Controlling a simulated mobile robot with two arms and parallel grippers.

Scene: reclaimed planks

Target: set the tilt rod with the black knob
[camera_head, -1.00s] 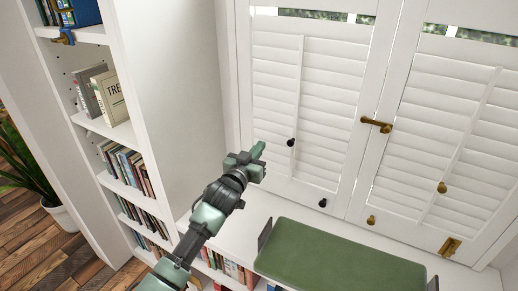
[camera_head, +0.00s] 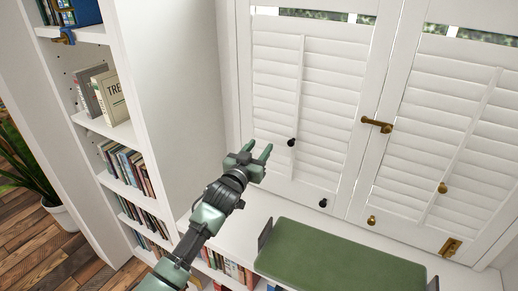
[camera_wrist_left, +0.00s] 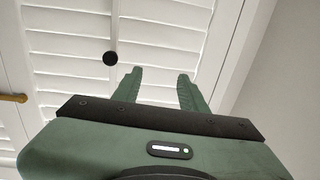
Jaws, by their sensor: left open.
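The white tilt rod (camera_head: 299,90) runs down the left shutter panel. In the left wrist view a black knob (camera_wrist_left: 110,58) shows left of the fingers, against the white slats. A second black knob (camera_head: 323,202) sits lower, on the shutter's bottom frame. My left gripper (camera_head: 261,151) is green and grey, open and empty, with its fingers pointing toward the shutter. It is left of the rod's knob and apart from it in the picture. In the left wrist view its two fingers (camera_wrist_left: 159,84) are spread. My right gripper is not in view.
The right shutter panel has a slanted rod with a brass knob (camera_head: 442,187). A brass handle (camera_head: 377,124) is between the panels. A green cushion (camera_head: 340,262) lies on the white bench below. A white bookcase (camera_head: 165,90) stands at left.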

